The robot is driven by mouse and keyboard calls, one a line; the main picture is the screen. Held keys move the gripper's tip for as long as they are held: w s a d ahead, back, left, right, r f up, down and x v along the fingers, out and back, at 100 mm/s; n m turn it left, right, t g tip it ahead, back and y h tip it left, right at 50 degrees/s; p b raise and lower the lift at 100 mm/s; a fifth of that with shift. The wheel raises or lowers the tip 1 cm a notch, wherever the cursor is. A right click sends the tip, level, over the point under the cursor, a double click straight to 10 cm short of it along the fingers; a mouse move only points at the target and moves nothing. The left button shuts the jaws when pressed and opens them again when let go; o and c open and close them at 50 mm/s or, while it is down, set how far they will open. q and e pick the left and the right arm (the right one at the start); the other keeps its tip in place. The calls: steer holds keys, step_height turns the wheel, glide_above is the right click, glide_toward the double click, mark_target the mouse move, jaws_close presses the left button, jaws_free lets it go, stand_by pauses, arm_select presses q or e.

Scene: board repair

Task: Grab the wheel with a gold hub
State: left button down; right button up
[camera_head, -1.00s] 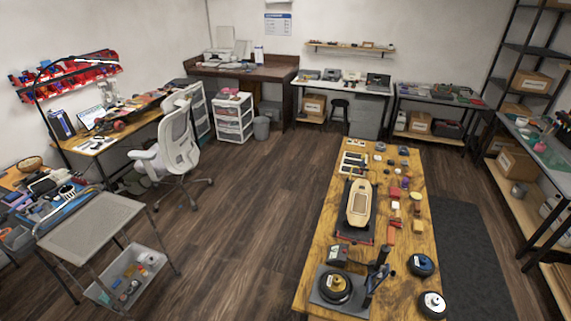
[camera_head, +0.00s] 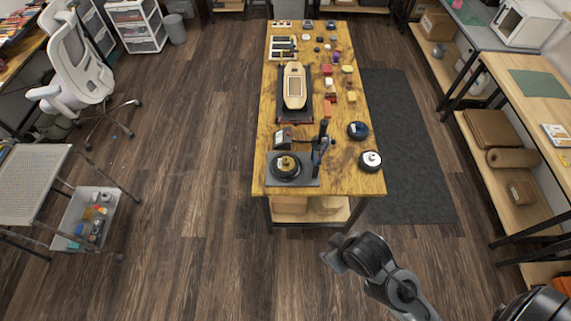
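The wheel with a gold hub (camera_head: 287,163) is black and lies flat at the front left corner of the long wooden workbench (camera_head: 262,150). It rests on a dark square base plate (camera_head: 308,180), beside a dark upright stand (camera_head: 321,147). My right arm comes in from the bottom right. Its gripper (camera_head: 334,261) is low in front of the bench, apart from the wheel. The gripper is small and dark, so I cannot tell whether its fingers are open or shut. My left gripper is not in view.
A wheel with a blue hub (camera_head: 358,130) and one with a white hub (camera_head: 371,160) lie on the bench's right side. A wooden board (camera_head: 294,85) and several small parts lie further back. A grey cart (camera_head: 30,170) stands left. The wooden floor (camera_head: 190,230) between is clear.

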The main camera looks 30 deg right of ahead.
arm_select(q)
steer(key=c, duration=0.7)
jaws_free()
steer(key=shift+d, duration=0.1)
